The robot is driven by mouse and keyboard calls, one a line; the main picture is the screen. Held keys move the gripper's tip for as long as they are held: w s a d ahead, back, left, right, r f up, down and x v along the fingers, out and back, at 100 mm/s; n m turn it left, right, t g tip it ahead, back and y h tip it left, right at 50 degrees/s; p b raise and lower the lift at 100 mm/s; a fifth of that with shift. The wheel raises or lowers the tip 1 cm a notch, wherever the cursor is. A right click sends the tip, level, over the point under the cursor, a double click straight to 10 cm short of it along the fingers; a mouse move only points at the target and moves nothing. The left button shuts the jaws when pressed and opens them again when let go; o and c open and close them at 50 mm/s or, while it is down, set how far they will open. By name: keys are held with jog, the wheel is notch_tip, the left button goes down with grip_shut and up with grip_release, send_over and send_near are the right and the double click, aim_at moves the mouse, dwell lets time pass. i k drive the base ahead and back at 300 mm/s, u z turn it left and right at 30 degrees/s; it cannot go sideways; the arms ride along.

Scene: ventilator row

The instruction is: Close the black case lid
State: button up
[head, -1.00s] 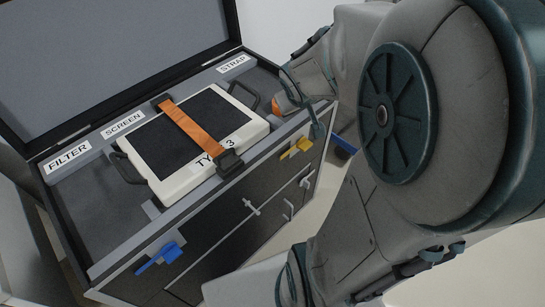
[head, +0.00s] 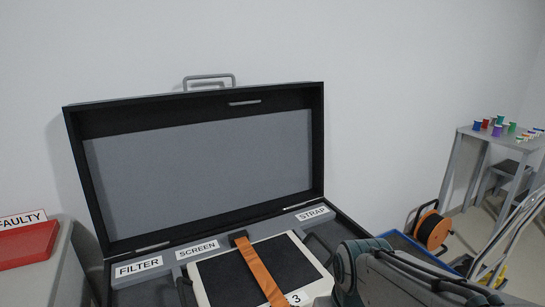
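The black case lid (head: 198,155) stands open and upright at the back of the case, against the white wall. It has a grey lining and a grey handle (head: 209,80) on its top edge. The open case holds a white unit (head: 285,249) with a dark screen and an orange strap (head: 259,271) across it. Labels FILTER, SCREEN and STRAP run along the case's back edge. Part of my arm shows at the lower right, in front of the case. My gripper is out of view.
A grey surface at the left holds a red tray (head: 27,243) with a FAULTY sign (head: 22,220). At the right are an orange cable reel (head: 434,231) and a grey table (head: 505,139) with small coloured items.

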aim_at(154, 170)
jog(key=k, duration=1.15)
jog(key=u, duration=0.75)
jog(key=i, duration=0.8)
jog(key=z, duration=0.5)
